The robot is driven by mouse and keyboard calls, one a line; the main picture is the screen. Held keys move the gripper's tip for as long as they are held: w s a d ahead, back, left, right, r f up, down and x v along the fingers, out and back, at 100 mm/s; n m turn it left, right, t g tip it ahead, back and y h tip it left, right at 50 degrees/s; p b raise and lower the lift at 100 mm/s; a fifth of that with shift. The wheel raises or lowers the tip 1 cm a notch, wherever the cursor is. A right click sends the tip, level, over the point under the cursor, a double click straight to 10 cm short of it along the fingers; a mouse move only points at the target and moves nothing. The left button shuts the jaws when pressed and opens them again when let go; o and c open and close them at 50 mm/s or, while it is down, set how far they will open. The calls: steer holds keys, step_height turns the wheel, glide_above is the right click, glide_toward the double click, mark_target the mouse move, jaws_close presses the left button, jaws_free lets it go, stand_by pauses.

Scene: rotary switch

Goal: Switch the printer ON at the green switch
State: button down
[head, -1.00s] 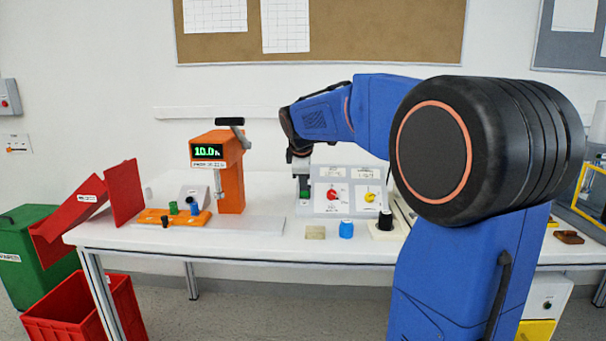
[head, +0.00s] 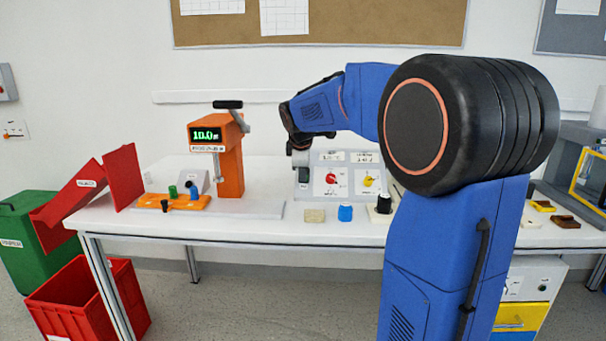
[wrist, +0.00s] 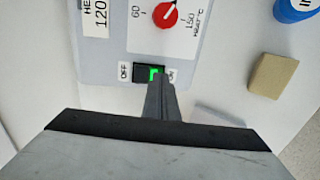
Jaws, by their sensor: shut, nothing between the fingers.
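The green switch (wrist: 152,73) shows in the wrist view as a small lit green rocker in a dark frame. An OFF label (wrist: 125,71) is on its left; a label on its right is partly hidden by my fingers. My gripper (wrist: 160,88) is shut and empty, its tips over the lower right part of the switch. I cannot tell whether they touch it. The switch sits on a grey panel (wrist: 100,52), which also stands on the bench in the head view (head: 345,203). There my gripper (head: 302,174) is at the panel's left end and the switch is hidden.
A red knob (wrist: 165,15) is beside the switch, with a yellow knob (head: 368,181) farther right. A beige block (head: 314,215), a blue cap (head: 345,213) and a black knob (head: 384,203) stand in front. An orange press (head: 230,165) is to the left.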

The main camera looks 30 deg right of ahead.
steer(key=shift+r, duration=0.75)
steer(key=shift+s+a+r, duration=0.1)
steer(key=shift+a+r, duration=0.05)
steer(key=shift+r, duration=0.15)
steer(key=s+a+r, duration=0.5)
steer(key=s+r, duration=0.3)
steer(key=shift+s+a+r, duration=0.15)
steer(key=shift+a+r, duration=0.05)
steer(key=shift+r, duration=0.2)
